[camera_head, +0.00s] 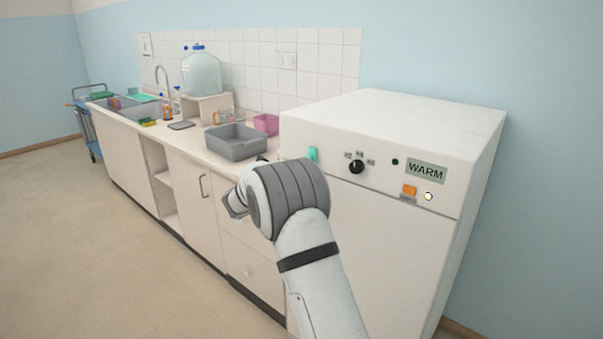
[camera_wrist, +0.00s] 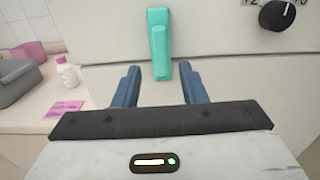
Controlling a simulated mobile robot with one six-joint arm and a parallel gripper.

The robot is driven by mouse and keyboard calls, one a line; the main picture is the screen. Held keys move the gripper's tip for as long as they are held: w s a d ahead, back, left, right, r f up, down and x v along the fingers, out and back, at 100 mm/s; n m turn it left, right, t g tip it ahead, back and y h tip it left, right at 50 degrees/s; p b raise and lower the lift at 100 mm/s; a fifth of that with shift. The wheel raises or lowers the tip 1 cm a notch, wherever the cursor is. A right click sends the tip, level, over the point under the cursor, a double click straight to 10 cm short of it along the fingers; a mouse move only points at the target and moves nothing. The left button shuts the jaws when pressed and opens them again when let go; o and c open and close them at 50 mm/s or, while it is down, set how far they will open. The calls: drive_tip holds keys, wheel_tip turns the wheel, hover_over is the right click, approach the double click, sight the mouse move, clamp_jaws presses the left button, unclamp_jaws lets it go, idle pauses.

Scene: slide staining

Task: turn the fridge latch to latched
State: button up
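The white fridge (camera_head: 375,240) stands at the right, with a control panel above its door. A teal latch (camera_head: 313,153) sits at the panel's left end. In the wrist view the teal latch (camera_wrist: 159,40) is upright, its narrow lever hanging straight down across the seam above the door. My gripper (camera_wrist: 159,78) is open and empty, pointing at the fridge front. Its two blue fingers lie left and right of the lever's lower end in the picture, with gaps on both sides. I cannot tell the depth left to the latch.
A black knob (camera_head: 356,167), a "WARM" sign (camera_head: 426,172) and an orange switch (camera_head: 409,190) are on the panel. The counter left of the fridge holds a grey bin (camera_head: 232,150), a pink container (camera_head: 266,124) and a small white bottle (camera_wrist: 66,72). The floor at left is clear.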

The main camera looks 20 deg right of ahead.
drive_tip(key=v, duration=0.3)
drive_tip(key=shift+d, duration=0.15)
drive_tip(key=s+d+m+g+y, duration=0.2)
drive_tip(key=s+m+g+y, duration=0.3)
drive_tip(key=s, duration=0.6)
drive_tip(key=s+d+m+g, duration=0.25)
drive_tip(key=s+m, duration=0.45)
drive_tip(key=s, duration=0.4)
drive_tip(key=s+a+f+m+y, duration=0.1)
drive_tip(key=s+a+m+y, duration=0.2)
drive_tip(key=s, duration=0.4)
drive_tip(key=s+a+f+m+y, duration=0.2)
drive_tip(key=s+m, duration=0.3)
drive_tip(key=s, duration=0.3)
drive_tip(key=s+a+f+m+y, duration=0.2)
drive_tip(key=s+a+m+y, duration=0.2)
drive_tip(key=s, duration=0.4)
drive_tip(key=shift+a+m+y, duration=0.4)
drive_tip(key=shift+a+y, duration=0.1)
drive_tip(key=shift+a, duration=0.1)
drive_tip(key=shift+s, duration=0.15)
drive_tip(key=shift+c, duration=0.2)
